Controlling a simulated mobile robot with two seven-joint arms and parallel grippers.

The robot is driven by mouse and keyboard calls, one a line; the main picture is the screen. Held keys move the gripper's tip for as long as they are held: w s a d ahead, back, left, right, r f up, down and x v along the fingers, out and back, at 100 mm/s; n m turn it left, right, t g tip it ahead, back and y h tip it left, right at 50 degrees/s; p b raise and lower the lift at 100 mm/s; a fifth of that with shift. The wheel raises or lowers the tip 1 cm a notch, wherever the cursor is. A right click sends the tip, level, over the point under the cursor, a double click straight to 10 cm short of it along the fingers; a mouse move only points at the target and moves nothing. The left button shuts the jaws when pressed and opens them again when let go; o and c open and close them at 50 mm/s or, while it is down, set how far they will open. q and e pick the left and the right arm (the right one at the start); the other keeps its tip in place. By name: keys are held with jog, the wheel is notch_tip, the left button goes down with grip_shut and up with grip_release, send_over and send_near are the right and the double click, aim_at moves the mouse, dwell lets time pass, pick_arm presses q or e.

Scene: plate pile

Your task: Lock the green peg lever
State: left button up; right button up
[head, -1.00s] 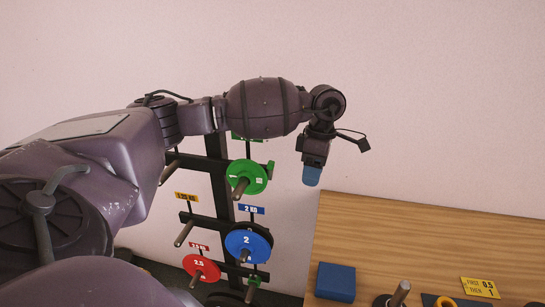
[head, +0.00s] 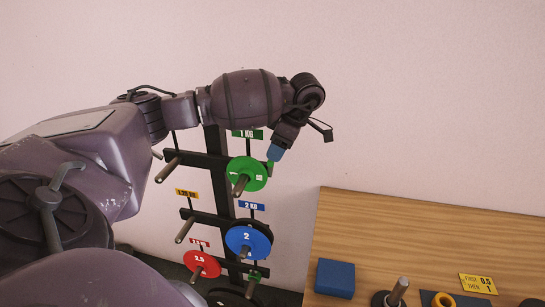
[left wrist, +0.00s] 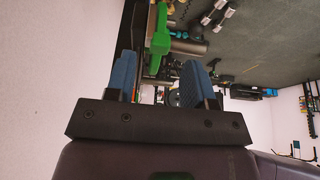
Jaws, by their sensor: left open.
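The green lever (head: 270,165) sits at the right edge of the green plate (head: 246,174) on the rack's top peg, under the green 1 KG label (head: 247,134). In the left wrist view the green lever (left wrist: 160,38) shows above the space between the two blue fingers. My left gripper (head: 276,152) is open, its blue fingertips pointing down at the top of the lever. The fingers (left wrist: 160,78) look empty, and whether they touch the lever cannot be told. The lower part of the lever is partly hidden. My right gripper is not in view.
A blue plate (head: 244,242) and a red plate (head: 201,264) hang on lower pegs of the black rack (head: 220,190).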

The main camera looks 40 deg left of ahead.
aim_at(265, 169)
pick_arm(q)
jog(key=shift+x, duration=1.15)
jog(key=shift+s+a+f, duration=0.15)
jog(key=shift+a+f, duration=0.1)
jog(key=shift+f, duration=0.35)
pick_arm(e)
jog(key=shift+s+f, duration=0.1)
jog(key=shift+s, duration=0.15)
pick_arm(q)
jog(key=c, duration=0.8)
jog(key=shift+a+f+h+b, duration=0.2)
jog(key=shift+a+h+b, duration=0.05)
jog(key=shift+h+b, duration=0.2)
jog(key=shift+s+a+t+b, duration=0.15)
jog(key=shift+t+b, duration=0.15)
jog(key=shift+b, duration=0.05)
jog(key=shift+s+a+h+b, duration=0.1)
jog(key=shift+h+b, duration=0.3)
jog(key=shift+h, duration=0.05)
jog(key=shift+r, duration=0.1)
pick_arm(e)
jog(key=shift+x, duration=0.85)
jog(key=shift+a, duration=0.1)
